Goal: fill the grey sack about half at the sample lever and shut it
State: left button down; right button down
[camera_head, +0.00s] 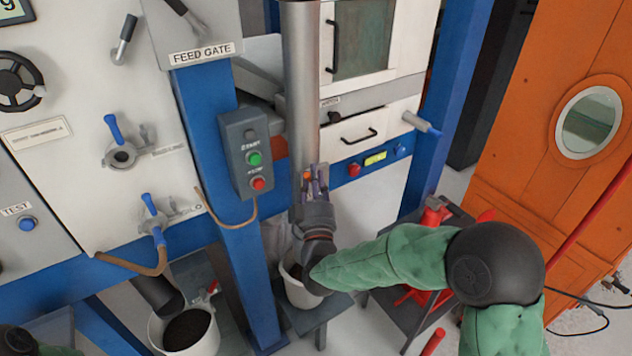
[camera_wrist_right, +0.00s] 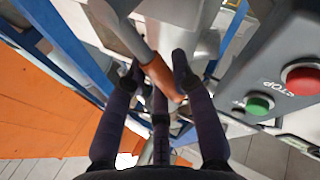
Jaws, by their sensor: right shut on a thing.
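My right gripper (camera_head: 314,182) is raised in front of the grey vertical pipe (camera_head: 301,80), just right of the start/stop box. The grip sits on a grey shaft that runs to the upper left. I cannot read a label on this lever. A white bucket (camera_head: 296,290) stands below my right wrist, partly hidden by it. I cannot make out the grey sack for certain. My left gripper is not in view.
The start/stop box (camera_head: 247,152) on a blue post is close left of the gripper. A white bucket of dark material (camera_head: 190,345) stands under a dark spout (camera_head: 160,294). A dark stand with red tools (camera_head: 425,292) and an orange door (camera_head: 540,100) are at right.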

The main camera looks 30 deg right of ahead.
jog(key=shift+a+f, duration=0.1)
dwell(0.3)
jog(key=c, duration=1)
grip_release()
jog(key=shift+s, duration=0.1)
jog(key=v, duration=1.1)
jog(key=shift+s+a, duration=0.15)
jog(key=shift+s, duration=0.2)
jog(key=shift+w+f, duration=0.1)
jog(key=shift+f, duration=0.1)
